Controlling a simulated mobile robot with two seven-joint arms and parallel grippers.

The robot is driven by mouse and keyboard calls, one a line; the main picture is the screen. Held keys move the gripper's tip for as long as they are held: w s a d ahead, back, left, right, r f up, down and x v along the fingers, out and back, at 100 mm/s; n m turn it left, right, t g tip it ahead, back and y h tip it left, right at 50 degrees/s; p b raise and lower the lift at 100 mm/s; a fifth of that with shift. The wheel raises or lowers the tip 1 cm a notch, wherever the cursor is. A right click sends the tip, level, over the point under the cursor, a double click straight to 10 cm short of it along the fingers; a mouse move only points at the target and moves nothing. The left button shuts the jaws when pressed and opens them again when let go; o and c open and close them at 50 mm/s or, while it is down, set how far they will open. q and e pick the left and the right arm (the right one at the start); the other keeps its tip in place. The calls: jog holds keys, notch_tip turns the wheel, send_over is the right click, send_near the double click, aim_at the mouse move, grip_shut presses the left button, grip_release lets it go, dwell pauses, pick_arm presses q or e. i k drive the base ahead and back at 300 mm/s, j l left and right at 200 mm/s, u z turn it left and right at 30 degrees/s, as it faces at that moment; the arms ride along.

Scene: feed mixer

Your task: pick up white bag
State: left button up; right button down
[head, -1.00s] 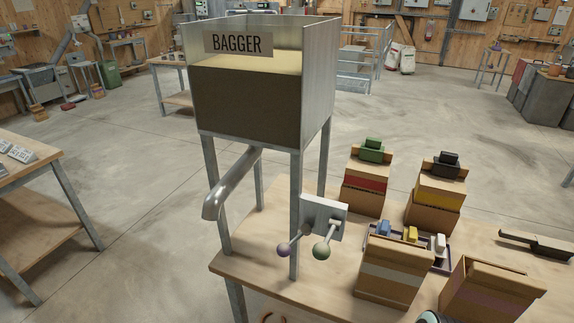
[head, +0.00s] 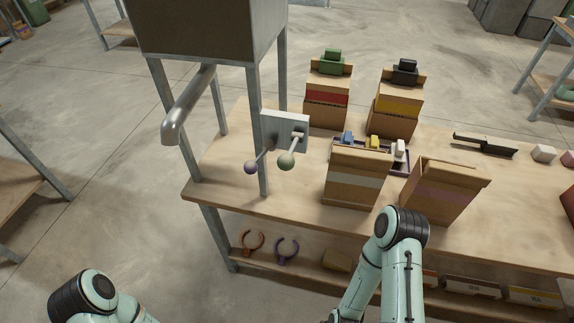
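No all-white bag shows; a brown paper bag with a pale whitish band (head: 355,180) stands upright near the table's front edge. Beside it on the right stands a brown bag with a pinkish band (head: 440,192). Behind them stand a bag with a red band (head: 327,98), topped by a green clip (head: 332,60), and a bag with a yellow band (head: 396,105), topped by a black clip (head: 405,70). Parts of both my arms show at the bottom of the head view, the right one just in front of the two front bags. Neither gripper can be seen.
The bagger's spout (head: 187,108) and metal legs stand left of the bags, with a lever box (head: 286,131) between. A dark tool (head: 485,146) lies right.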

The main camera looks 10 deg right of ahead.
aim_at(356, 177)
jog(key=j+z, duration=0.1)
jog(key=z, duration=0.3)
jog(key=j+z, duration=0.1)
jog(key=z, duration=0.25)
